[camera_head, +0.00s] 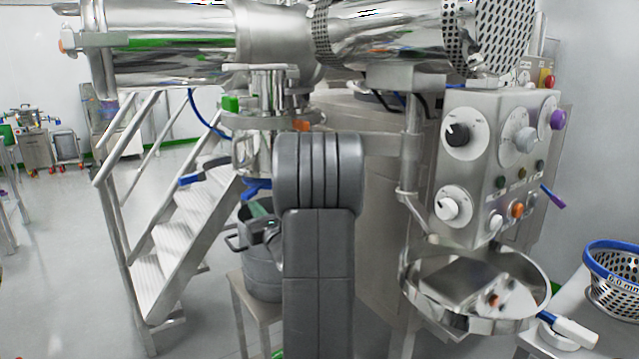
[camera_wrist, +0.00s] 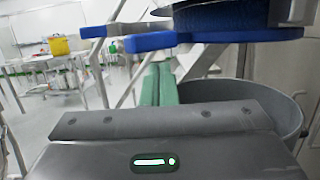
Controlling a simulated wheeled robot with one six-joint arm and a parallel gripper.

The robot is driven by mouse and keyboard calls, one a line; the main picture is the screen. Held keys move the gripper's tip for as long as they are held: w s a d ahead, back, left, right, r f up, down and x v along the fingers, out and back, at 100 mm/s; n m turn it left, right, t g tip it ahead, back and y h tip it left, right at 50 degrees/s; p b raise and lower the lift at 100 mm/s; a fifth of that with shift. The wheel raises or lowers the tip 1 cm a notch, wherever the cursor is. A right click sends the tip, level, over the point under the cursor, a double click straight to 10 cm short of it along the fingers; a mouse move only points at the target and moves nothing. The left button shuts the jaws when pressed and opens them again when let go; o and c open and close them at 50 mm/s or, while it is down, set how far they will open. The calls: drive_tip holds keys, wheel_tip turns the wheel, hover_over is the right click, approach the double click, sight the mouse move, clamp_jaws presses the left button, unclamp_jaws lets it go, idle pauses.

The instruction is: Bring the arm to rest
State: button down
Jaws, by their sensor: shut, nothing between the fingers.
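My arm (camera_head: 320,240) stands in the middle of the head view, its grey links hiding part of the machine behind. My gripper (camera_head: 258,210) shows just left of it, in front of the steel outlet and near the rim of a grey bin. In the wrist view the green fingers of my gripper (camera_wrist: 160,68) are together with nothing between them. They point under a blue-edged fitting and beside the bin's rim. I cannot tell whether they touch anything.
The steel bin (camera_head: 262,275) stands on a small stand (camera_head: 254,312) under the outlet. Blue handles (camera_wrist: 150,41) lie close above my fingers. Steel steps (camera_head: 185,240) are at left, a control panel (camera_head: 490,165) and round pan (camera_head: 475,290) at right. Floor at far left is open.

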drive_tip(key=shift+a+r+p, duration=0.1)
drive_tip(key=shift+r+p, duration=0.25)
drive_tip(key=shift+r, duration=0.35)
